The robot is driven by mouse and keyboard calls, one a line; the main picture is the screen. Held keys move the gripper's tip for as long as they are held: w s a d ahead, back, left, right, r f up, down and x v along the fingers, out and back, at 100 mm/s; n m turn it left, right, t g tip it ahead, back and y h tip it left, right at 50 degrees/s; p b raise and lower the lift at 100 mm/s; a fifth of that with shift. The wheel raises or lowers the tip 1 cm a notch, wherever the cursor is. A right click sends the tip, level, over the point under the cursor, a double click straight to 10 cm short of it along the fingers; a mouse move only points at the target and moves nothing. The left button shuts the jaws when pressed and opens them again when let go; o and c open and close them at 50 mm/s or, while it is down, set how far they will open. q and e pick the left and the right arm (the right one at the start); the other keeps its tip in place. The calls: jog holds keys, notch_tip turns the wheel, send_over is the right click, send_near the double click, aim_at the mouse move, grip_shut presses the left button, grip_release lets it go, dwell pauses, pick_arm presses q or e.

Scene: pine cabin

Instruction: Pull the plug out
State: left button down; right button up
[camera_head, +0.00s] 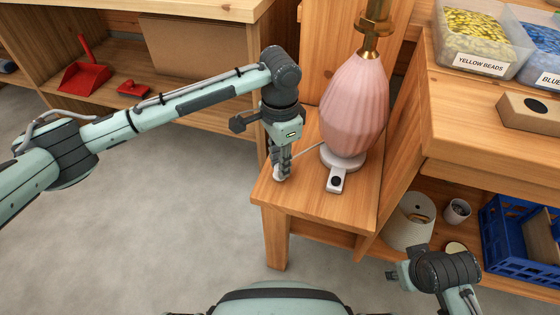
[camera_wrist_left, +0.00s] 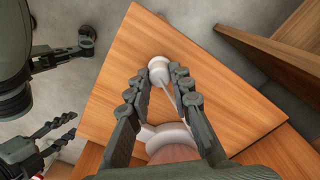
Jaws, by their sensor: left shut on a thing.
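A small white plug (camera_wrist_left: 158,64) shows in the left wrist view at the tips of my left gripper (camera_wrist_left: 160,80), near a corner of the wooden stand (camera_wrist_left: 225,90). A thin pale cord runs from it back towards the white base of the pink lamp (camera_head: 355,105). In the head view my left gripper (camera_head: 281,170) points down at the stand's front left corner, with its fingers shut on the plug (camera_head: 278,177), which they largely hide. My right gripper (camera_wrist_left: 62,132) is away from the stand in the left wrist view, fingers apart and empty.
A small white box with a dark round spot (camera_head: 336,180) lies before the lamp base. Shelving at right holds bead bins (camera_head: 478,66), a blue crate (camera_head: 505,250) and a white roll (camera_head: 408,225). A red dustpan (camera_head: 85,76) is at left. Floor in front is clear.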

pick_arm(q)
jog(key=shift+f, duration=0.5)
jog(key=c, duration=1.3)
grip_release()
